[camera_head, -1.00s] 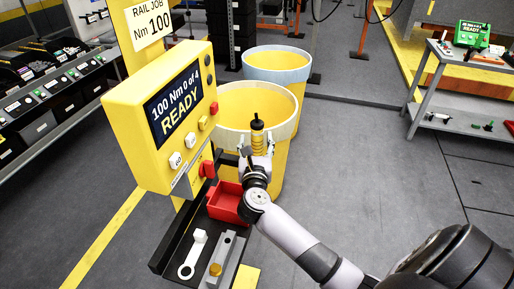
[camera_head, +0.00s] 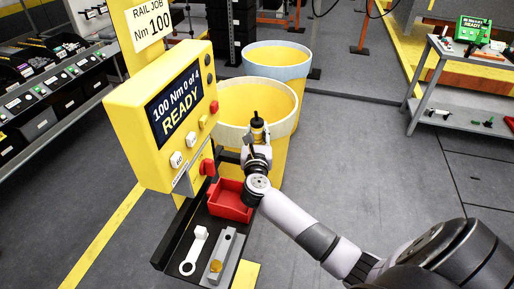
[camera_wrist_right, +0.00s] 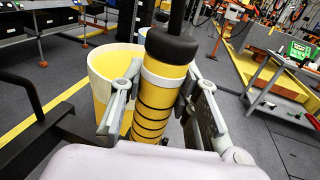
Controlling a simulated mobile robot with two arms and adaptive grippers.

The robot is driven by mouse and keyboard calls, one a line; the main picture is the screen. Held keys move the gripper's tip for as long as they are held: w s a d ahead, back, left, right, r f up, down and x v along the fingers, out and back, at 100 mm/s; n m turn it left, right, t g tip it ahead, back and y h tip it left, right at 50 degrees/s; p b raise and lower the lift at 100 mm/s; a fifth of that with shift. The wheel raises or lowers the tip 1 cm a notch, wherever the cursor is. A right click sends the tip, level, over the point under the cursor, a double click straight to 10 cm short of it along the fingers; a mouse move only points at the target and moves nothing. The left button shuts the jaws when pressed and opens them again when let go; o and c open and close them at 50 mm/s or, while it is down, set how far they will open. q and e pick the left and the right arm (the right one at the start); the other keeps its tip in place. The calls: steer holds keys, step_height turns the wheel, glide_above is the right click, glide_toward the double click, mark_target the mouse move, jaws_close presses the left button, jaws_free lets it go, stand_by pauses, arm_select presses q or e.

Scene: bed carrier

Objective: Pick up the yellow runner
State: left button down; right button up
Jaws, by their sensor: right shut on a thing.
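The yellow runner (camera_head: 257,124) is an upright cylinder with black bands, a black collar and a thin black stem on top. It stands out in front of the near yellow bin in the head view. In the right wrist view the runner (camera_wrist_right: 163,92) fills the middle, its lower end hidden behind my wrist. My right gripper (camera_head: 256,138) is shut on the runner's body. In the wrist view the right gripper's (camera_wrist_right: 160,112) fingers lie on either side of it. My left gripper is not in view.
A yellow station (camera_head: 140,122) with a screen reading "100 Nm 0 of 4 READY" stands at the left. Below it are a red tray (camera_head: 230,203) and a black shelf (camera_head: 190,232). Two large bins stand behind. A grey cart (camera_head: 452,62) is at the right, with open floor before it.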

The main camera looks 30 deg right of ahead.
jaws_close()
stand_by(0.3)
steer(key=shift+r, duration=0.15)
steer(key=shift+w+r, duration=0.1)
steer(key=shift+r, duration=0.4)
step_height(320, 180, up, 19)
stand_by(0.4)
stand_by(0.6)
